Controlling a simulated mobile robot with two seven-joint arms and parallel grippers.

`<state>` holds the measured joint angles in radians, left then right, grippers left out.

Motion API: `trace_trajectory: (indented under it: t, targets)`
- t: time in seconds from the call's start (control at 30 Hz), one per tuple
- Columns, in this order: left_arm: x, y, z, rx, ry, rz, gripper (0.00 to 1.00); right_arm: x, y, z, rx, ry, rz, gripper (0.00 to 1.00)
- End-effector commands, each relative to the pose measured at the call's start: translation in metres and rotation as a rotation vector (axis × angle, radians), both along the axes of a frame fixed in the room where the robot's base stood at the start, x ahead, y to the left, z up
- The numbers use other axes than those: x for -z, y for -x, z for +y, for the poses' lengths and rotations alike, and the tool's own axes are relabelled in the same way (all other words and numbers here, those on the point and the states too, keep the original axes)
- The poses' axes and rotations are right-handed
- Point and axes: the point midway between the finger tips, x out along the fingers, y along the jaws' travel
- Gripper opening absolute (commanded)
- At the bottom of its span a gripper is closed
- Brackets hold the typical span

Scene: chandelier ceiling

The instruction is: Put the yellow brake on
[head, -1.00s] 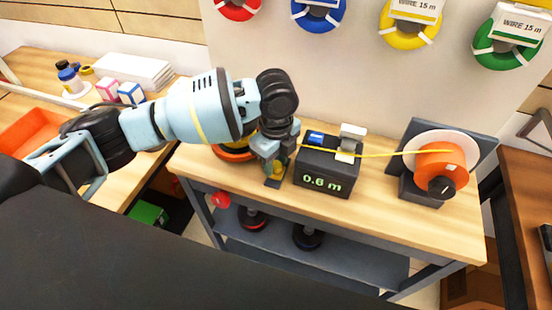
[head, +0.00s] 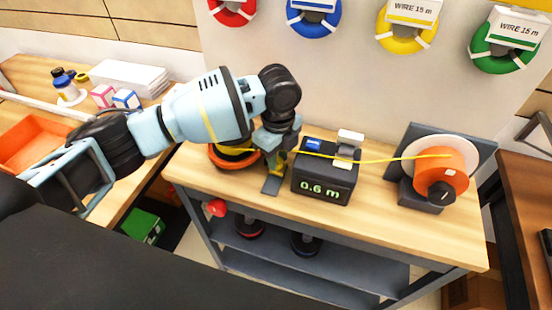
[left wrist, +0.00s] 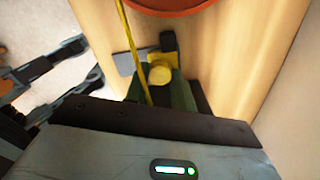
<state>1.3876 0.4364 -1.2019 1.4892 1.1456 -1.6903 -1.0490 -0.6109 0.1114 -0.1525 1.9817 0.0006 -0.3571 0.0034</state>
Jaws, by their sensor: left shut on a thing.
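My left gripper (head: 275,160) comes down from the left onto the bench beside the dark box that reads 0.6 m (head: 324,178). In the left wrist view its fingers (left wrist: 160,88) are shut on a small round yellow knob (left wrist: 159,74), which I take for the yellow brake. A dark grey bracket (left wrist: 168,42) shows right behind the knob; its flat plate (head: 273,185) shows below the gripper in the head view. A yellow wire (head: 385,161) runs from the gripper over the box to the orange spool (head: 440,170). The fingers hide most of the knob. My right gripper is not in view.
An orange-rimmed coil (head: 236,160) lies just left of my gripper, against the wall side. The bench top (head: 375,205) between box and spool is clear. Wire coils hang above.

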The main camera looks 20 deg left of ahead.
Motion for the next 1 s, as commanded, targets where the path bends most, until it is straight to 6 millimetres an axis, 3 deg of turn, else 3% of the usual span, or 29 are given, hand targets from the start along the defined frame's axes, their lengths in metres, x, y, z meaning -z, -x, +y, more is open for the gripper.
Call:
trace_trajectory:
  t: [0.17, 0.2, 0.33, 0.67, 1.0]
  targets:
    - [-0.003, -0.003, 0.0, -0.003, 0.003, -0.012, 0.0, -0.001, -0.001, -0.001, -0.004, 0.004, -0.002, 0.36]
    - [-0.003, -0.003, 0.0, -0.003, 0.004, -0.013, 0.29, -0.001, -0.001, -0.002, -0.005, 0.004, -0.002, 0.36]
    - [-0.003, -0.003, 0.0, -0.003, 0.003, -0.012, 0.46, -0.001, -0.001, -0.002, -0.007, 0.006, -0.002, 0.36]
    - [-0.004, -0.001, 0.0, -0.002, 0.002, -0.008, 0.47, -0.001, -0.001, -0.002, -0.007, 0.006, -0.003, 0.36]
    - [-0.052, -0.002, 0.0, -0.002, 0.003, -0.012, 0.47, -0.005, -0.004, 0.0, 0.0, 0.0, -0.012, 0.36]
